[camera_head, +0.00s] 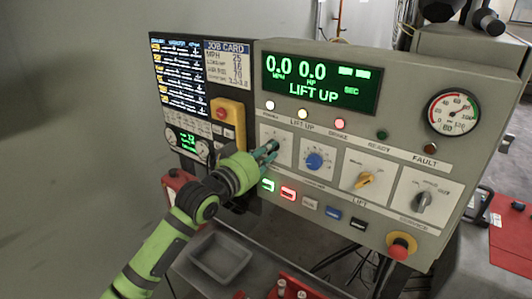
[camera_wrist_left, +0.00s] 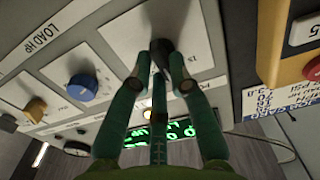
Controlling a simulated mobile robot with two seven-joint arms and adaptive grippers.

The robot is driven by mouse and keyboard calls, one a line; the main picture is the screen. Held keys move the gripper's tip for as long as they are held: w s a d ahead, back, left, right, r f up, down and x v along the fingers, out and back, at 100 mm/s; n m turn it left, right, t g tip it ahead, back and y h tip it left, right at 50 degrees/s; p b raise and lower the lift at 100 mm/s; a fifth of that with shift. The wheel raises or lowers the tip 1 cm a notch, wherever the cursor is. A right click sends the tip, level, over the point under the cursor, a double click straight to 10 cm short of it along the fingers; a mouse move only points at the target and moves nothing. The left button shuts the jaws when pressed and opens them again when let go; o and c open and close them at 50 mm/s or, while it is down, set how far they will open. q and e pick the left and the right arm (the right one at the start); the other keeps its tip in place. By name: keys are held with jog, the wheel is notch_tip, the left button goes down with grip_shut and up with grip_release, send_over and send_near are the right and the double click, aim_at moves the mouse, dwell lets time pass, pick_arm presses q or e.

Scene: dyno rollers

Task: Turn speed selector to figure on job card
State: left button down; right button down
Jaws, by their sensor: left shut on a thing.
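The job card (camera_head: 227,62) hangs at the top of the dark side panel in the head view; its MPH line reads 25. My left gripper (camera_head: 268,150) reaches the leftmost dial plate (camera_head: 284,135) of the grey console. In the left wrist view, my left gripper (camera_wrist_left: 163,70) has its fingers on both sides of a dark knob (camera_wrist_left: 161,47), the speed selector by its place, and is shut on it. The fingers hide much of the knob, and its pointer setting cannot be read. The green display (camera_head: 320,82) shows 0.0, 0.0 and LIFT UP. My right gripper is out of view.
A blue knob (camera_head: 314,161), a yellow knob (camera_head: 364,180) and a grey knob (camera_head: 422,202) sit to the right. Lit push buttons (camera_head: 288,193) run just below. A red emergency button (camera_head: 401,246) and a yellow-boxed red one (camera_head: 227,111) flank the dials. A grey tray (camera_head: 221,257) lies below.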

pick_arm(q)
jog(key=shift+m, duration=0.3)
jog(key=c, duration=1.1)
grip_release()
jog(key=shift+c, duration=0.2)
jog(key=v, duration=1.2)
